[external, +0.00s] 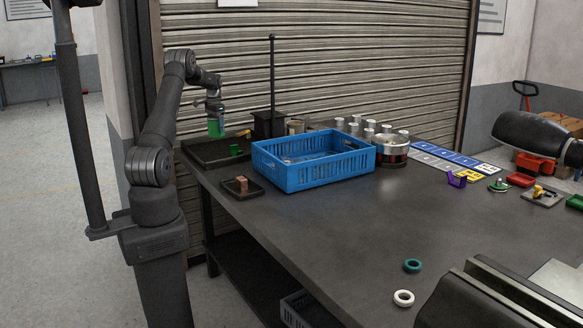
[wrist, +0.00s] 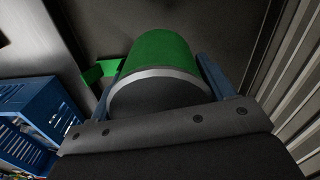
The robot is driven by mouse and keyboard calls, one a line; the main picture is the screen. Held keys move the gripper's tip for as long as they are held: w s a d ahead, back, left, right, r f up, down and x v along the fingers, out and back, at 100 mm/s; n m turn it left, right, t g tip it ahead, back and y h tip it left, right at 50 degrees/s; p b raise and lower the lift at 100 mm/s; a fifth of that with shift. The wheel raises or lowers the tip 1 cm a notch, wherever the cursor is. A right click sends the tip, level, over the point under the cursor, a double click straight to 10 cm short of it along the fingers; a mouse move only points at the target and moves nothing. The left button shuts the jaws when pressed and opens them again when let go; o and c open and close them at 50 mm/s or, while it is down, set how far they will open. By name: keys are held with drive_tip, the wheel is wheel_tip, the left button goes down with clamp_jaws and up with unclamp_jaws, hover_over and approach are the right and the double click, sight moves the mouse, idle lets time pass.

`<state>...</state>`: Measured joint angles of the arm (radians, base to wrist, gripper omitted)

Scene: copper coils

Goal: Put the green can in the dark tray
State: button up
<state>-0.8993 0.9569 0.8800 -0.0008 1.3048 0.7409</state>
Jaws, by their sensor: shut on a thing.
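The green can (external: 215,127) is in my gripper (external: 215,108), above the dark tray (external: 203,155) at the table's far left corner. In the wrist view the can (wrist: 160,58) fills the middle, with a pale rim and a dark end facing the camera. The blue fingers of my gripper (wrist: 165,80) are shut on it, one on each side. A gap shows between the can and the tray in the external view. The can looks about upright there.
A small green block (external: 236,150) lies in the tray's right part. A blue crate (external: 313,172) stands right of the tray. A black stand with a tall rod (external: 271,90) is behind. A small dark tray with a copper-coloured block (external: 242,183) sits in front.

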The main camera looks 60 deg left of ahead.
drive_tip(key=s+a+f, duration=0.1)
drive_tip(key=a, duration=0.1)
drive_tip(key=s+a+f, duration=0.1)
drive_tip(key=a, duration=0.1)
drive_tip(key=a+f, duration=0.2)
drive_tip(key=shift+s+a, duration=0.2)
drive_tip(key=shift+s, duration=0.2)
drive_tip(key=shift+f, duration=2.05)
drive_tip(key=shift+f, duration=0.2)
drive_tip(key=o, duration=1.2)
drive_tip(key=shift+o, duration=0.2)
drive_tip(key=shift+r, duration=0.1)
wheel_tip(320, 180, up, 12)
drive_tip(key=shift+f, duration=4)
